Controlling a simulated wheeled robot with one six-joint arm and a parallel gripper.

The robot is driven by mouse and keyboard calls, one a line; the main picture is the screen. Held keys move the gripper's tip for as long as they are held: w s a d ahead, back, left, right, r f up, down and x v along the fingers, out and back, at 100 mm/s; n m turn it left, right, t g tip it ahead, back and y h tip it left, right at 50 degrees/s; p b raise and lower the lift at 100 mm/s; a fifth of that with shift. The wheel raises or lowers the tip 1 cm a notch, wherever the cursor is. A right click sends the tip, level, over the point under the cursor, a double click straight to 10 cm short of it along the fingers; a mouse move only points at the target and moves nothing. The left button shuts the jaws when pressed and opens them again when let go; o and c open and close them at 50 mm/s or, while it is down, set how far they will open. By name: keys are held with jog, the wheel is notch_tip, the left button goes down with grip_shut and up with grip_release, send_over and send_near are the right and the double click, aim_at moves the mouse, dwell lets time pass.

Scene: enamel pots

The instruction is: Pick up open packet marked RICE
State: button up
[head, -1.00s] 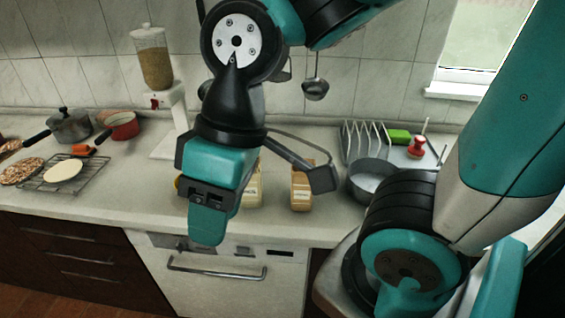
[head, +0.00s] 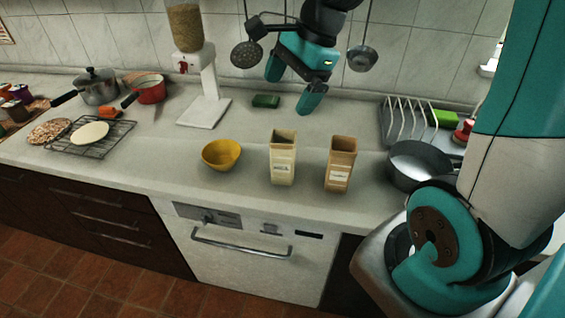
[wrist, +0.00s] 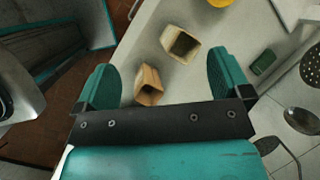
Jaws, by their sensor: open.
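Two open-topped packets stand upright on the counter in the head view. The cream one (head: 282,160) is left of the brown one (head: 340,165). Each has a small label, too small to read surely, so I cannot tell which says RICE. My gripper (head: 292,86) is open and empty, raised above the counter toward the back wall, apart from both packets. In the wrist view my gripper (wrist: 163,78) has its fingers spread wide. The brown packet (wrist: 149,90) and the cream packet (wrist: 181,44) appear between them, lower down on the counter.
A yellow bowl (head: 221,154) is left of the packets, a grey pan (head: 413,163) right of them. A green block (head: 265,101) lies behind. A skimmer (head: 247,53) and ladle (head: 362,58) hang by the wall. A grain dispenser (head: 203,105) stands left.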

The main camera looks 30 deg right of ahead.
jog(key=w+d+f+m, duration=0.2)
jog(key=w+d+m, duration=0.1)
jog(key=d+m, duration=0.45)
jog(key=m, duration=0.1)
send_near(283, 136)
jog(key=s+a+f, duration=0.2)
jog(key=a, duration=0.2)
jog(key=shift+t, duration=0.3)
jog(key=shift+d+p+x, duration=0.2)
jog(key=shift+p+x, duration=0.15)
jog(key=shift+x, duration=0.6)
jog(key=shift+d+p+x, duration=0.15)
jog(key=shift+p+x, duration=0.2)
jog(key=shift+x, duration=0.55)
jog(key=shift+d+p+x, duration=0.2)
jog(key=shift+p+x, duration=0.15)
jog(key=shift+x, duration=0.6)
jog(key=shift+f, duration=0.15)
jog(key=c, duration=1.6)
jog(key=shift+o, duration=0.2)
jog(key=shift+w, duration=0.1)
